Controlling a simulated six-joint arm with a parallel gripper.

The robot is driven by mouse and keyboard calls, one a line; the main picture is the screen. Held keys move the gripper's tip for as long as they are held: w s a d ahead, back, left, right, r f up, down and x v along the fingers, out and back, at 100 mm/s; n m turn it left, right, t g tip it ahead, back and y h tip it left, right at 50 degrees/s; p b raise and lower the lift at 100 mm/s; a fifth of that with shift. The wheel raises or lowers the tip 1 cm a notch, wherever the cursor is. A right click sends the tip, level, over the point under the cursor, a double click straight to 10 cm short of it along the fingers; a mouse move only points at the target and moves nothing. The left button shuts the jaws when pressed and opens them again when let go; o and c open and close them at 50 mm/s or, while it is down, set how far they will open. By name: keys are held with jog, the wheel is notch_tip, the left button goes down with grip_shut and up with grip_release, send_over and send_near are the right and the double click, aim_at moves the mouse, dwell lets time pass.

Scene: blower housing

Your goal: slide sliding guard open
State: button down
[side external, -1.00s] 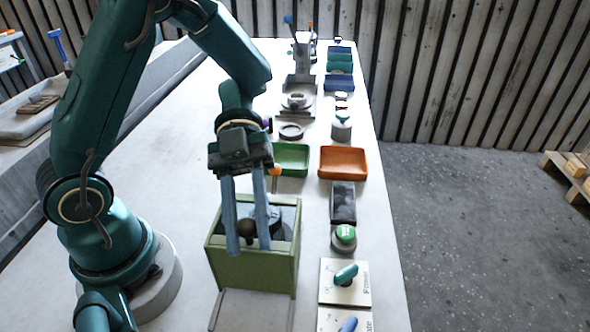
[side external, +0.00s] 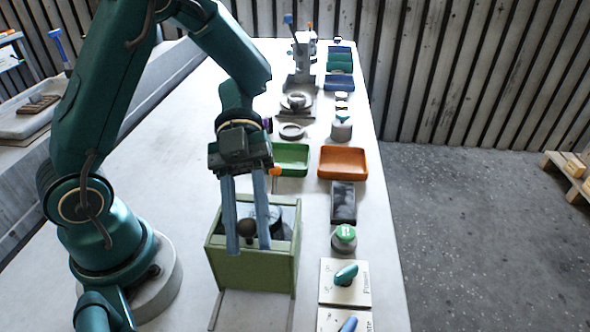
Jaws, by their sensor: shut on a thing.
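The green blower housing (side external: 253,272) stands on the table below my arm, with an open-looking top and a dark round part (side external: 276,216) inside. A dark round knob (side external: 246,228) shows at its top, between the fingers of my gripper (side external: 248,248). The gripper points down with its two blue fingers either side of the knob, shut on it. The sliding guard itself is hard to make out; a pale, clear-looking panel (side external: 286,213) shows at the housing's top. The fingers hide part of the housing's near edge.
A green tray (side external: 291,146) and an orange tray (side external: 343,148) lie behind the housing. To its right are a dark block (side external: 343,190), a green-topped button (side external: 344,234) and a panel with a teal switch handle (side external: 346,275). The table left of the housing is clear.

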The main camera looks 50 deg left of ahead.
dwell(0.5)
jog(key=s+d, duration=0.3)
jog(key=shift+s+d, duration=0.15)
jog(key=shift+d, duration=0.1)
jog(key=c, duration=0.6)
grip_release()
jog(key=shift+a, duration=0.1)
jog(key=shift+v, duration=2.5)
